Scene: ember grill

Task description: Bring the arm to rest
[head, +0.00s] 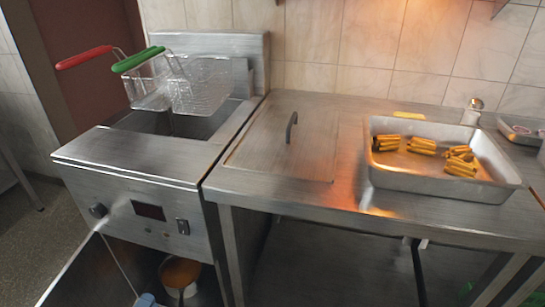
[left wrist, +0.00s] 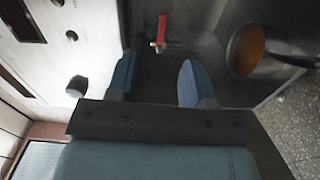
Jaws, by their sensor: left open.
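My left gripper (left wrist: 158,68) is open, its two blue fingers apart with nothing between them. In the head view only a small blue part of it (head: 147,300) shows at the bottom edge, in front of the fryer's open lower cabinet. In the left wrist view a valve with a red handle (left wrist: 162,28) lies beyond the fingertips, and it seems apart from them. A pot with orange-brown contents (left wrist: 247,50) is to the right of the fingers; it also stands in the cabinet in the head view (head: 180,276). My right gripper is in neither view.
The fryer (head: 130,160) holds two wire baskets, one with a red handle (head: 85,57), one with a green handle (head: 138,59). Its cabinet door (head: 85,280) stands open. On the steel counter (head: 270,190) a metal tray (head: 440,188) holds bundles of fries (head: 422,145).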

